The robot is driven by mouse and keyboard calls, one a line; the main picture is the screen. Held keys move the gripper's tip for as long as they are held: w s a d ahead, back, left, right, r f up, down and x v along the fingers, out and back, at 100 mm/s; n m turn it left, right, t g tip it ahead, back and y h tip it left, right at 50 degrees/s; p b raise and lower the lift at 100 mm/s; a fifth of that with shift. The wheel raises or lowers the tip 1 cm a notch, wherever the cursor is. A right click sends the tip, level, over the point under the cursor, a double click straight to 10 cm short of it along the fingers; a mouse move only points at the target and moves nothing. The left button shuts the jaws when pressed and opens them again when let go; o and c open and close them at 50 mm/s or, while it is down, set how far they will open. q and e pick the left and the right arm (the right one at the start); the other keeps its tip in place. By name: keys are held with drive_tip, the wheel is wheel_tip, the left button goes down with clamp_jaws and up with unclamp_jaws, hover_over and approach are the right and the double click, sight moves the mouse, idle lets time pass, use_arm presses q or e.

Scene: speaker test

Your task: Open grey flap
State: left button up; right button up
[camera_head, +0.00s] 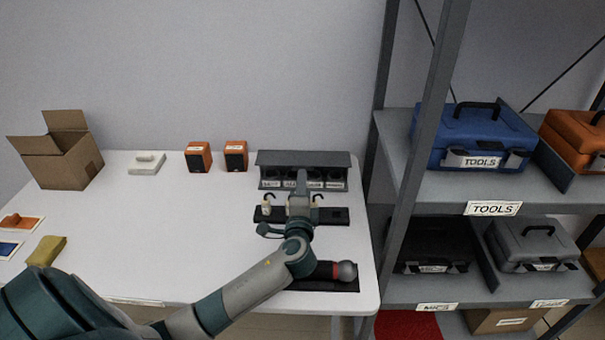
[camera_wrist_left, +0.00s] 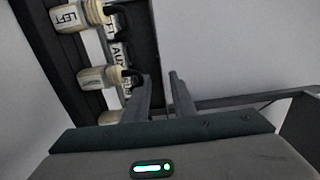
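The grey flap (camera_head: 304,158) is the wide lid along the top of a grey box at the back right of the white table. Below it, a row of dark round openings with white labels shows, partly hidden by my left arm. My left gripper (camera_head: 299,181) is in front of this box, above a black holder. In the left wrist view its two fingers (camera_wrist_left: 162,88) stand apart with nothing visible between them. I cannot tell whether it touches the box. My right gripper is in neither view.
Pale labelled plugs (camera_wrist_left: 92,77) with black hooked cables stand in the black holder (camera_head: 335,216) beside my left gripper. A microphone (camera_head: 346,271) lies on a black mat nearer the front. Two orange speakers (camera_head: 198,157) stand left of the box; a metal shelf (camera_head: 398,290) stands right.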

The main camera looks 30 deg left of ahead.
sight(303, 161)
use_arm(q)
drive_tip(key=x, duration=0.4)
drive_tip(key=shift+w+a, duration=0.1)
drive_tip(key=shift+w, duration=0.1)
clamp_jaws()
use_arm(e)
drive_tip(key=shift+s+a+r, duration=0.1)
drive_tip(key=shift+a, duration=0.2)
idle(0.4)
use_arm(q)
drive_tip(key=shift+f, duration=0.1)
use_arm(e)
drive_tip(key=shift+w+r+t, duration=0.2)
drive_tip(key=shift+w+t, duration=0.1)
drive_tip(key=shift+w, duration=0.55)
